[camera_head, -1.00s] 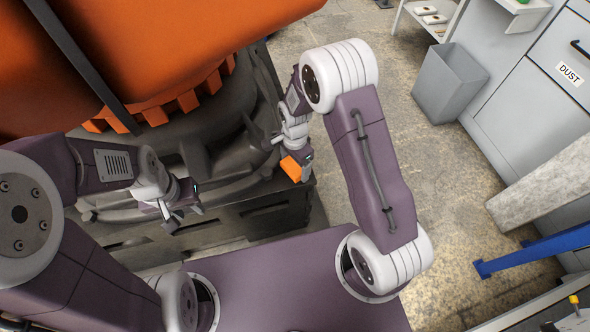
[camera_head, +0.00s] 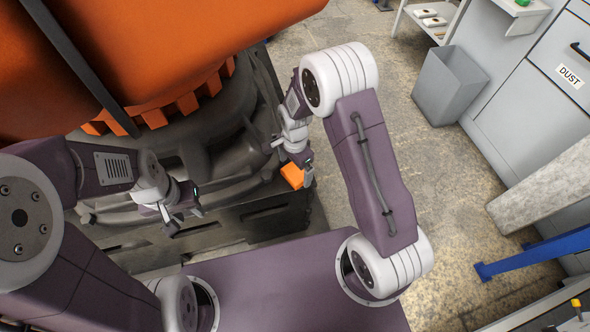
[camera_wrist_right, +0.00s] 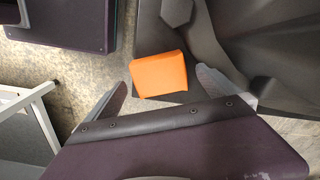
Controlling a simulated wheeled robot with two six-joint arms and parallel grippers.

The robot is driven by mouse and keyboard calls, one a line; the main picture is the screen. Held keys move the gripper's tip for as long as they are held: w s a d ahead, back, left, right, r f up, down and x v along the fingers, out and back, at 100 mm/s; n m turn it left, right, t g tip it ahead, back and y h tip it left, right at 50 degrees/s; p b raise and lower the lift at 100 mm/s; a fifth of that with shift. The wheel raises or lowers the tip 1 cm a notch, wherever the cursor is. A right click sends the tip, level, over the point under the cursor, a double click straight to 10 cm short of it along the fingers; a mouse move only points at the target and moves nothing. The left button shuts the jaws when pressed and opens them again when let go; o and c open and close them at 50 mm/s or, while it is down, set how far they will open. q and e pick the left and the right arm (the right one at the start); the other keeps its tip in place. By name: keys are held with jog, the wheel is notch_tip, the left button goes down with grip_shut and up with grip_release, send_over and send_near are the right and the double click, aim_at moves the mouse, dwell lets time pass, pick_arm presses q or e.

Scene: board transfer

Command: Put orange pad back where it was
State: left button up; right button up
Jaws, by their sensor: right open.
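The orange pad (camera_head: 292,175) is a small block at the right front corner of the large machine's dark base. In the right wrist view the orange pad (camera_wrist_right: 158,74) lies just ahead of my right gripper (camera_wrist_right: 165,92), over a dark surface. The gripper's two fingers are spread wide, one to each side of the pad, with gaps between. In the head view my right gripper (camera_head: 300,163) is right above and beside the pad. My left gripper (camera_head: 183,212) is apart, in front of the machine, with its fingers spread and nothing visible between them.
The big orange and dark grey machine (camera_head: 180,160) fills the left and back. A grey bin (camera_head: 450,85) and a cabinet labelled DUST (camera_head: 530,90) stand at the right. A blue bar (camera_head: 525,255) lies lower right. Open floor (camera_head: 440,175) lies between.

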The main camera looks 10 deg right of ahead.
aim_at(295, 172)
notch_tip(295, 172, up, 10)
jog(key=p, duration=0.3)
jog(key=s+d+r+n, duration=0.2)
jog(key=s+d+n, duration=0.1)
jog(key=s+n, duration=0.3)
jog(key=s+d+r+n+t, duration=0.1)
jog(key=s+d+r+n, duration=0.2)
jog(key=s+n, duration=0.4)
jog(key=shift+r, duration=0.2)
jog(key=shift+s, duration=0.2)
